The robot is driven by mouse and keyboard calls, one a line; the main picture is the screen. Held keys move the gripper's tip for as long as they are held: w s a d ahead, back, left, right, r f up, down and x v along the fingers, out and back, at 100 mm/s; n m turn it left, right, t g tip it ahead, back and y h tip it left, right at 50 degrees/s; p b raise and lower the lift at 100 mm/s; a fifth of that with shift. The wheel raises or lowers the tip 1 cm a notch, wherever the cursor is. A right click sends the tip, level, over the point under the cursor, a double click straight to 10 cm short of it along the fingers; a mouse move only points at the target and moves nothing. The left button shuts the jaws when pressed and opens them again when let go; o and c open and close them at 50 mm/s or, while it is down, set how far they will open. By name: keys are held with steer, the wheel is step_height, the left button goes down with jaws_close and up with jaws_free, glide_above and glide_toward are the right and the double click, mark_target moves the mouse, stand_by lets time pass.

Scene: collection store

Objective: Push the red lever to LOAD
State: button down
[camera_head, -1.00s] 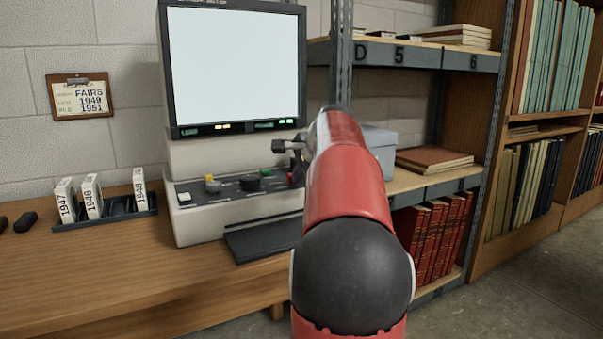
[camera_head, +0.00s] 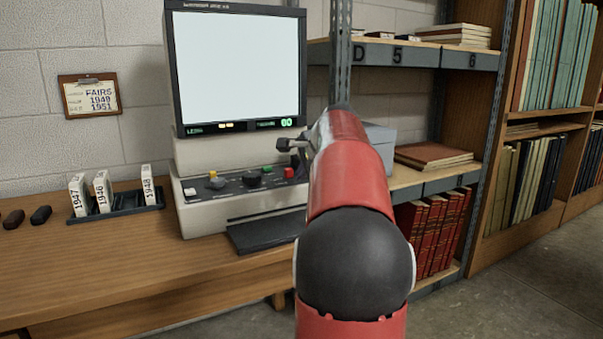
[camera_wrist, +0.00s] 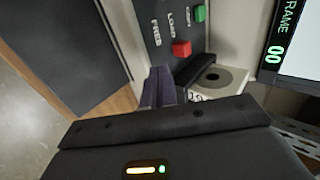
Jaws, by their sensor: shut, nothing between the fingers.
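The red lever's knob (camera_head: 289,173) shows at the right of the microfilm reader's control panel, just left of my red arm. In the wrist view the red knob (camera_wrist: 181,48) lies near the end of the word LOAD (camera_wrist: 172,22), with FREE (camera_wrist: 157,32) to its left. My gripper (camera_wrist: 163,82) is shut and empty, its fingertips just below the knob in the wrist view. I cannot tell if they touch it. In the head view my gripper (camera_head: 291,145) is partly hidden by my arm. The lever's stem is hidden.
The reader's screen (camera_head: 240,70) stands above the panel and is blank; its small display reads 00. A green button (camera_wrist: 200,12) is close to the red knob. A rack (camera_head: 125,208) of labelled boxes stands at left. A grey shelf post (camera_head: 341,60) rises behind my arm.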

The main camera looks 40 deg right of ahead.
steer(key=v, duration=0.8)
steer(key=shift+r, duration=0.3)
steer(key=shift+s+a, duration=0.15)
steer(key=s+a+f+n+g+y, duration=0.1)
steer(key=a+f+n, duration=0.3)
steer(key=a, duration=0.6)
steer(key=s+a+f+n+y, duration=0.1)
steer(key=s+a+f+n, duration=0.3)
steer(key=a, duration=0.6)
steer(key=s+a+f+n+g, duration=0.2)
steer(key=s+a+f+n, duration=1)
steer(key=a+f, duration=0.3)
steer(key=shift+s+f+n+y, duration=0.25)
steer(key=shift+f+n+y, duration=0.05)
steer(key=shift+f+n, duration=0.35)
